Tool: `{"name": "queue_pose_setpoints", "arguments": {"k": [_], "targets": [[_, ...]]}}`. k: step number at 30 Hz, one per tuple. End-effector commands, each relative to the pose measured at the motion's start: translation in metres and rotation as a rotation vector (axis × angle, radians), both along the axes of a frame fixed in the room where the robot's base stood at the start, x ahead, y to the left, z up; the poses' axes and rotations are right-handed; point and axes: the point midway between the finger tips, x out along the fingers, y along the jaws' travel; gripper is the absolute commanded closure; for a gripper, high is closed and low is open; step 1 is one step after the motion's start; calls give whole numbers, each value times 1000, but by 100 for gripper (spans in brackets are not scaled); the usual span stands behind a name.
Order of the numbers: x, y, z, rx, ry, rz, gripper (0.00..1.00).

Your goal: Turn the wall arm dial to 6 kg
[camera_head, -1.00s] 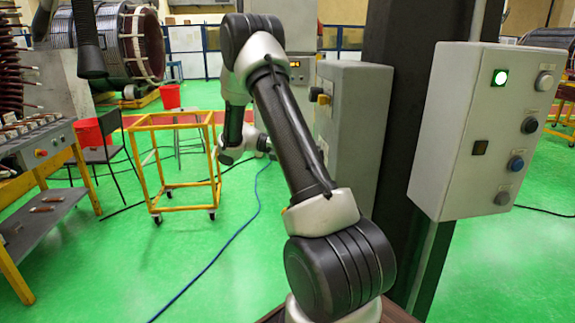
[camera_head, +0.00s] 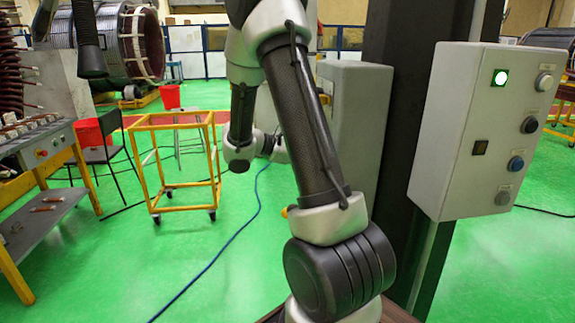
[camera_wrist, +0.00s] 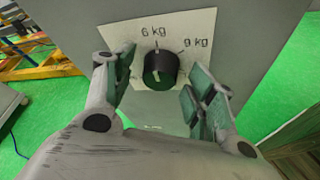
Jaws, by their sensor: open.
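The dial (camera_wrist: 160,69) is a black round knob on a white plate (camera_wrist: 193,25) in the wrist view. The plate reads "6 kg" above the knob and "9 kg" at its upper right. A pale pointer mark shows on the knob, but its exact setting is hard to read. My gripper (camera_wrist: 157,76) is open, with one finger left and one right of the dial. The left finger covers the plate's left part. I cannot tell whether either finger touches the knob. In the head view my arm hides the gripper and dial.
A grey box (camera_head: 358,125) stands behind my arm. A control box (camera_head: 455,150) with a lit green light and several buttons is at the right, by a dark column (camera_head: 400,110). A yellow frame cart (camera_head: 175,208) stands left on open green floor.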

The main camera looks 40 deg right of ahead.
Motion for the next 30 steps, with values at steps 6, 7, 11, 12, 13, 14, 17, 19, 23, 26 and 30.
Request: {"name": "queue_pose_setpoints", "arguments": {"k": [6, 7, 11, 12, 13, 14, 17, 19, 23, 26, 30], "targets": [[5, 14, 4, -110, -179, 6, 44], [7, 21, 6, -109, -178, 6, 44], [15, 47, 14, -108, -178, 5, 44], [17, 55, 17, -108, -177, 4, 44], [19, 61, 19, -108, -176, 5, 44], [20, 67, 21, -107, -176, 4, 44], [8, 74, 33, -71, -211, -41, 44], [-5, 76, 40, -28, -247, -81, 44], [-29, 82, 50, 55, -314, -150, 44], [-46, 88, 56, 122, -371, -199, 44], [-68, 99, 63, 219, -450, -258, 44]]}}
